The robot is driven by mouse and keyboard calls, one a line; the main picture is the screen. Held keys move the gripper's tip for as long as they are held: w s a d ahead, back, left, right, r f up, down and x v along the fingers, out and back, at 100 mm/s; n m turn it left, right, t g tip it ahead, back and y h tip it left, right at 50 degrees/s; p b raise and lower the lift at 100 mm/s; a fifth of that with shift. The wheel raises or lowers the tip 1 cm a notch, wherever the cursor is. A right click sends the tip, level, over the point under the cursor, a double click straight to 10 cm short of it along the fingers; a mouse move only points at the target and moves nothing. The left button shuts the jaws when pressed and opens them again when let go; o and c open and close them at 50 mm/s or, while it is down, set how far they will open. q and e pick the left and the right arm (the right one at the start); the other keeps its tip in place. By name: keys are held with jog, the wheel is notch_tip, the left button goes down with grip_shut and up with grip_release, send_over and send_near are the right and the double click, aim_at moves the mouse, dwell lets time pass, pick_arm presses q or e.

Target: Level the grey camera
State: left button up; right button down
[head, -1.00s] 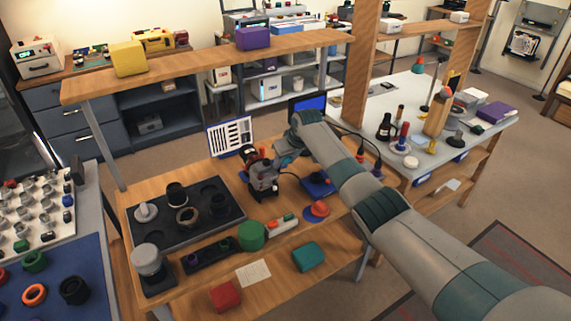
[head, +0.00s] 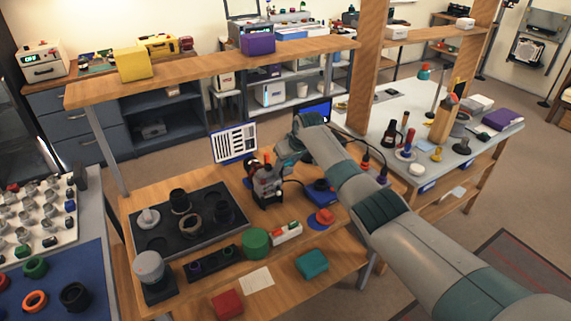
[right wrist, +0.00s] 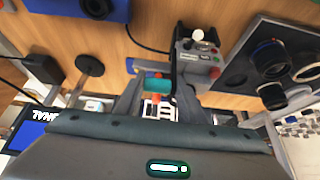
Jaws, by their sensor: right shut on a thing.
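A dark grey device with an orange-red knob on top (head: 265,183), which I take to be the grey camera on its mount, stands on the wooden bench. A black upright part stands beside that handle. The gripper's own arm hides part of the contact in the head view. My left gripper is not in view.
A black tray with lens parts (head: 160,240) lies left of the device. A blue box (head: 322,193) is at the right. A wooden shelf (head: 215,63) spans behind.

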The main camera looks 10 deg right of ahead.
jog(key=shift+w+d+r, duration=0.3)
jog(key=shift+d+r, duration=0.05)
jog(key=shift+d, duration=0.05)
jog(key=c, duration=1.5)
grip_release()
jog(key=shift+o, duration=0.8)
jog(key=shift+f, duration=0.1)
jog(key=shift+d+f, duration=0.1)
jog(key=shift+f, duration=0.05)
jog(key=shift+s+a+f, duration=0.1)
jog(key=shift+a+f, duration=0.05)
jog(key=shift+a, duration=0.05)
jog(key=shift+v, duration=1.2)
jog(key=b+v, duration=0.3)
jog(key=v, duration=1.2)
jog(key=shift+b, duration=0.3)
jog(key=shift+s, duration=0.1)
